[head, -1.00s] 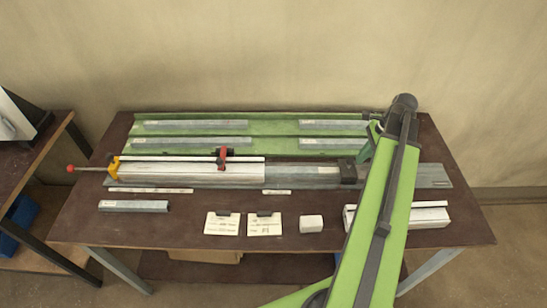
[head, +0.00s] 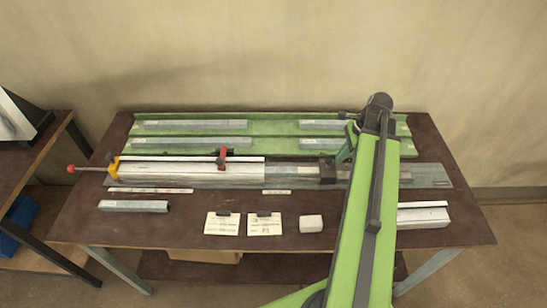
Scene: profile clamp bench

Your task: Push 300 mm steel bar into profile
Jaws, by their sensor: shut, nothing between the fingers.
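The white profile (head: 190,172) lies lengthwise across the table, held by a clamp with a yellow end (head: 113,167) and a red part (head: 222,155). The grey steel bar (head: 293,171) lies in line with it, its left end at or inside the profile's right end; how deep it sits is hidden. Part of the bar shows outside the profile. My gripper (head: 328,172) is shut, low at the bar's right end; it appears to touch the bar, but the contact is too small to be sure.
Several grey bars lie on the green tray (head: 275,132) behind. In front are a short grey bar (head: 133,206), two labelled cards (head: 222,224), a white block (head: 311,223) and a white profile piece (head: 424,218), partly hidden by my arm. Bare table lies front left.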

